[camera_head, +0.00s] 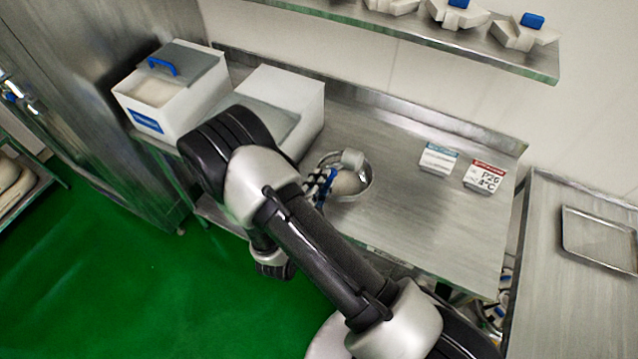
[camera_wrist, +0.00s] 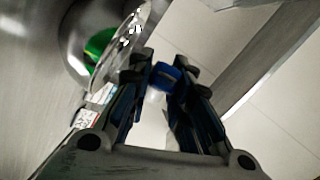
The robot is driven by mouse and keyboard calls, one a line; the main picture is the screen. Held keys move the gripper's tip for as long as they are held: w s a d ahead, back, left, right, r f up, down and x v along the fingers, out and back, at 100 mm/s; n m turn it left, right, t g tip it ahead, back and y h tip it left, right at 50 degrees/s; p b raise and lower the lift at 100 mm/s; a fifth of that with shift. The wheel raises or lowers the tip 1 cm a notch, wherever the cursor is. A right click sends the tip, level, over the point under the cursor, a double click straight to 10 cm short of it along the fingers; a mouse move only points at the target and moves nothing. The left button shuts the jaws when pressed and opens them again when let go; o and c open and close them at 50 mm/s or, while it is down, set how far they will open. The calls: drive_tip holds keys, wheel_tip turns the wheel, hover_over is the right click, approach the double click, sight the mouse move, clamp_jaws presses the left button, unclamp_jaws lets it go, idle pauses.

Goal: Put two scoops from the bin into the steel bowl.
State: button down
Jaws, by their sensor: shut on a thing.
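The white bin (camera_head: 178,120) stands at the left end of the steel bench, with pale contents showing beside its part-open grey lid with a blue handle. The steel bowl (camera_head: 366,190) stands mid-bench, with a pale mass visible inside. My gripper (camera_head: 318,184) is at the bowl's left side, shut on the blue handle of a scoop (camera_head: 352,158). The scoop's pale head shows over the bowl's far rim; what it holds cannot be told. In the wrist view the blue handle (camera_wrist: 164,76) lies between my fingers (camera_wrist: 162,92). A shiny curved rim shows at upper left there.
A white box-shaped machine (camera_head: 285,95) stands between bin and bowl, partly behind my arm. Two label cards (camera_head: 438,159) (camera_head: 485,177) stand right of the bowl. A wall shelf (camera_head: 400,28) holds white parts. A tray (camera_head: 598,238) lies on the right table.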

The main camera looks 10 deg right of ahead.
drive_tip(key=s+d+r+m+t+b, duration=0.1)
drive_tip(key=r+m+b, duration=0.3)
drive_tip(key=m, duration=0.5)
drive_tip(key=s+d+r+m+t+h+b, duration=0.1)
drive_tip(key=s+d+r+m+t+b, duration=0.1)
drive_tip(key=m+b, duration=0.4)
wheel_tip(320, 180, up, 2)
drive_tip(key=d+m, duration=0.1)
drive_tip(key=m, duration=0.2)
drive_tip(key=shift+s+d+r+m, duration=0.25)
drive_tip(key=shift+m, duration=0.15)
idle(0.3)
